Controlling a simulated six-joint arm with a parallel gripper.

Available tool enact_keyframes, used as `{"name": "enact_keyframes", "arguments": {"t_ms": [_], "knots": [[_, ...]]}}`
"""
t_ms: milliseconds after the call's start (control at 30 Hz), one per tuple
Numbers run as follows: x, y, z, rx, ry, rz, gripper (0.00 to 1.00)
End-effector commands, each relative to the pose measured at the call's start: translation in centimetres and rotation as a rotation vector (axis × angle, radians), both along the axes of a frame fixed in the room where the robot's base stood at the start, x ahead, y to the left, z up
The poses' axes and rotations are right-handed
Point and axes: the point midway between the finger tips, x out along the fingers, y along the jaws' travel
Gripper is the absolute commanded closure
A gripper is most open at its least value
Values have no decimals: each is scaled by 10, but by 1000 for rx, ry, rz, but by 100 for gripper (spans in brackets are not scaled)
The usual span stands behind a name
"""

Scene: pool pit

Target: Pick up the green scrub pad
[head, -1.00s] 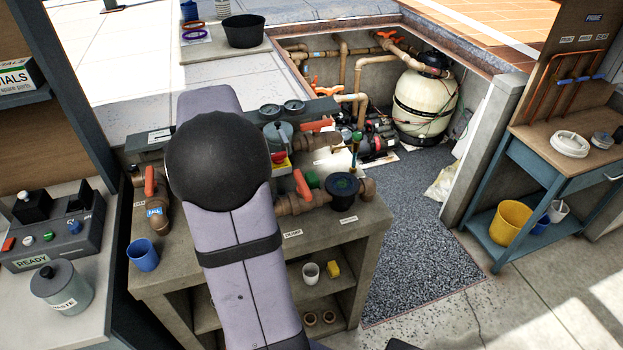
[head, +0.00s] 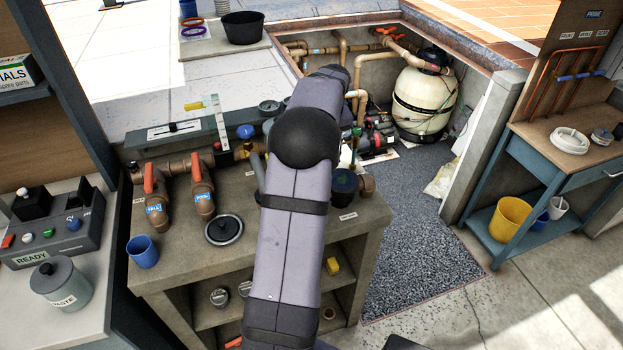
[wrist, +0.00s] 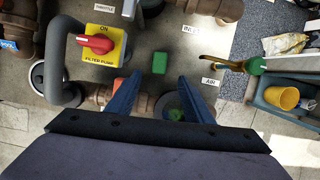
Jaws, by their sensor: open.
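The green scrub pad (wrist: 159,62) is a small green block lying on the bench top in the wrist view. It lies just beyond the fingertips, roughly centred between them. My gripper (wrist: 158,80) is open, its two blue fingers apart with nothing held between them. I cannot tell its exact height above the pad. In the head view my arm covers both the pad and the gripper.
A red-handled yellow filter pump switch (wrist: 103,43) stands left of the pad, beside a grey curved pipe (wrist: 68,60). Brown pipework (wrist: 140,104) lies under the fingers.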

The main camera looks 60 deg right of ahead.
Motion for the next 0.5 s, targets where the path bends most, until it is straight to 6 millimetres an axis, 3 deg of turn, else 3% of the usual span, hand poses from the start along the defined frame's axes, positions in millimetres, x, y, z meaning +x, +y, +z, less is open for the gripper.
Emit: {"name": "enact_keyframes", "arguments": {"t_ms": [300,500], "knots": [[11,-8,-42,3,1,3,53],[13,-10,-54,-1,1,3,53]]}}
